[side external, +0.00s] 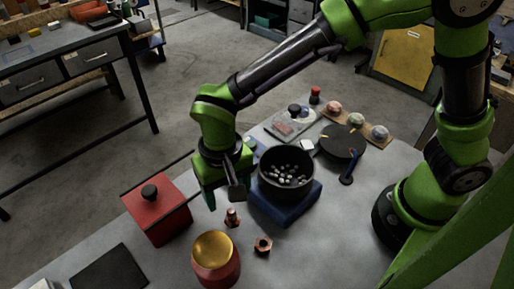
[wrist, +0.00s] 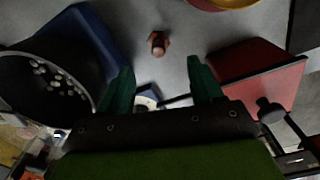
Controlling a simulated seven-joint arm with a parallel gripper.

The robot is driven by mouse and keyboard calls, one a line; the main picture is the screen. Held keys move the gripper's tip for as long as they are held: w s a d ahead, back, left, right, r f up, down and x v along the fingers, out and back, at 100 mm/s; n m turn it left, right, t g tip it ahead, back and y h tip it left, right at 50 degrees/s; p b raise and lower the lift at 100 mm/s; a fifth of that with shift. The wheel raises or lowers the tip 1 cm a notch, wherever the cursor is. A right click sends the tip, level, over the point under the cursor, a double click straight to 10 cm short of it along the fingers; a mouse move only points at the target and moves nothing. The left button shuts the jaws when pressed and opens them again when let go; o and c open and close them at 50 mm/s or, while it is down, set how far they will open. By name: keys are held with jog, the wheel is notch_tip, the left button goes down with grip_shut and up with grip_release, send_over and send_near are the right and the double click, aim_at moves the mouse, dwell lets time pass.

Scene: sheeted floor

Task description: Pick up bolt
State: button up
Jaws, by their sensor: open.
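The copper-coloured bolt (side external: 232,217) stands on the grey table, in front of the pot and to the right of the red box. It also shows in the wrist view (wrist: 158,43), beyond my fingertips and in line with the gap between them. My gripper (side external: 222,196) is above the table, up and slightly left of the bolt in the side view. In the wrist view my gripper's two green fingers (wrist: 160,72) are spread apart with nothing held between them. A copper-coloured nut (side external: 263,245) lies just right of the bolt.
A black pot (side external: 261,186) with pale pieces stands on a blue block (side external: 287,218) at right. A red box (side external: 165,228) with a black knob is at left. A red jar with a gold lid (side external: 213,247) stands in front. Bare table surrounds the bolt.

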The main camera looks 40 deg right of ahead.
aim_at(231, 211)
jog(key=f, duration=0.7)
jog(key=shift+s+f, duration=0.25)
jog(key=shift+f, duration=0.15)
jog(key=c, duration=1.2)
